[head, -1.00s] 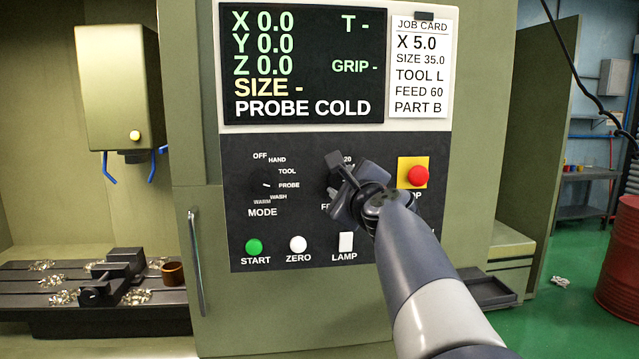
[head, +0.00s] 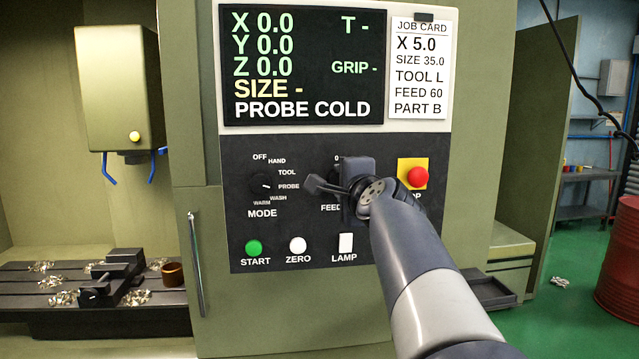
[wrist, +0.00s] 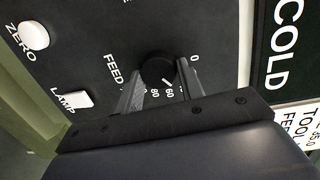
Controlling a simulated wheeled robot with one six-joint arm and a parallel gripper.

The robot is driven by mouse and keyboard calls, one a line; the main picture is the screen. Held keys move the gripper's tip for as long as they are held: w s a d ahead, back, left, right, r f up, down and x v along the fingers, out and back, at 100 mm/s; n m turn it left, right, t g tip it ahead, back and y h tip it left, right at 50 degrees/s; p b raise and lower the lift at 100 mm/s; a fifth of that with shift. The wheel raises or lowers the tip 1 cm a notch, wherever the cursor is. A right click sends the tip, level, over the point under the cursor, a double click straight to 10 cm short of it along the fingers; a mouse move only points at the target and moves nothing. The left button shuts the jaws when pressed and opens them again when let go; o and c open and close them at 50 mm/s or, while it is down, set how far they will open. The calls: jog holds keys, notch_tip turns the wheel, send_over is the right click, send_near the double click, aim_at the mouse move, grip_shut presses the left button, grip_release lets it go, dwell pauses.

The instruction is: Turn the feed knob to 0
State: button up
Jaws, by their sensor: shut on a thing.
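The feed knob (wrist: 158,70) is a round black knob on the dark control panel, in the wrist view. My gripper (wrist: 158,82) is shut on it, with one finger on each side. A white line on the knob's face points toward about the 60 mark of its scale. The 0 mark is at the right of the knob in that view, and the FEED label is at its left. In the head view, my gripper (head: 340,188) and wrist cover most of the knob and part of its scale.
The mode knob (head: 264,185) is left of my gripper, and the red stop button (head: 418,177) is close on the right. The START (head: 254,247), ZERO (head: 298,244) and LAMP (head: 346,242) buttons lie below. The screen (head: 303,65) and job card (head: 420,65) are above.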

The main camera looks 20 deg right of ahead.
jog(key=n, duration=0.5)
jog(key=n+h, duration=0.1)
jog(key=n, duration=0.3)
jog(key=shift+a+n+g, duration=0.15)
jog(key=shift+n+g, duration=0.25)
dwell(0.5)
jog(key=o, duration=1)
jog(key=shift+r, duration=0.1)
jog(key=b+v, duration=0.2)
jog(key=v, duration=0.8)
jog(key=shift+s+a+b, duration=0.25)
jog(key=shift+s+b, duration=0.1)
jog(key=shift+b, duration=0.05)
jog(key=shift+w, duration=0.1)
